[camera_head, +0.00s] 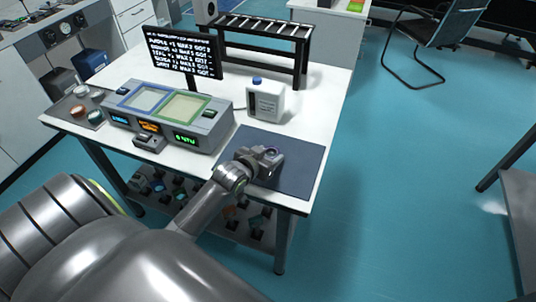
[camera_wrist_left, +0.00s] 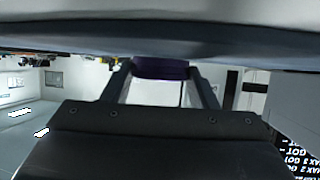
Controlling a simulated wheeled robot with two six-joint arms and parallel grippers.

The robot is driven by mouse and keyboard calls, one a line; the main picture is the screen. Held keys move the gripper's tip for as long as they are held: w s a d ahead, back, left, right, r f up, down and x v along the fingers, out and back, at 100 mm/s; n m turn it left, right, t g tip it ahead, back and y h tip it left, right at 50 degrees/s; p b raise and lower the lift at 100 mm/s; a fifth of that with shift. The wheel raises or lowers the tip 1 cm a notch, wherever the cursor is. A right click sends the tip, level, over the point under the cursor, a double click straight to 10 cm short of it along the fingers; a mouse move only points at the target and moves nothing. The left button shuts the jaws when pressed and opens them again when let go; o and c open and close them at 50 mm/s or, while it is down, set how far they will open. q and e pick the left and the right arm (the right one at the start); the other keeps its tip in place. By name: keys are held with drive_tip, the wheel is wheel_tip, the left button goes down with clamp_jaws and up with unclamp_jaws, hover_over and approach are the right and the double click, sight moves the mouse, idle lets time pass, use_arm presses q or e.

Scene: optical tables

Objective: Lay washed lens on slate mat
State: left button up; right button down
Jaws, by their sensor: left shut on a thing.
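The slate mat (camera_head: 305,172) is a dark blue-grey sheet on the front right of the white table. My left gripper (camera_head: 271,155) is over the mat and shut on the lens (camera_head: 272,150), of which only a small dark purple-tinted part shows in the head view. In the left wrist view the lens (camera_wrist_left: 160,69) is a dark purple piece between the two fingers of my left gripper (camera_wrist_left: 163,82). A blue-grey surface (camera_wrist_left: 160,43) crosses just above it in that upside-down picture. I cannot tell whether the lens touches the mat. My right gripper is out of view.
A grey console (camera_head: 170,118) with blue and green framed basins stands left of the mat. A white bottle with a blue cap (camera_head: 266,101) stands behind the mat. A text screen (camera_head: 183,52) and a black rack (camera_head: 258,38) are farther back. The mat's right side is clear.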

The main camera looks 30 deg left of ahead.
use_arm(q)
drive_tip(key=shift+f, duration=0.1)
drive_tip(key=o, duration=1.1)
drive_tip(key=shift+c, duration=0.2)
drive_tip(key=shift+s+r, duration=0.15)
drive_tip(key=shift+r, duration=0.05)
drive_tip(key=v, duration=1.1)
drive_tip(key=shift+s+r, duration=0.2)
drive_tip(key=shift+s, duration=0.1)
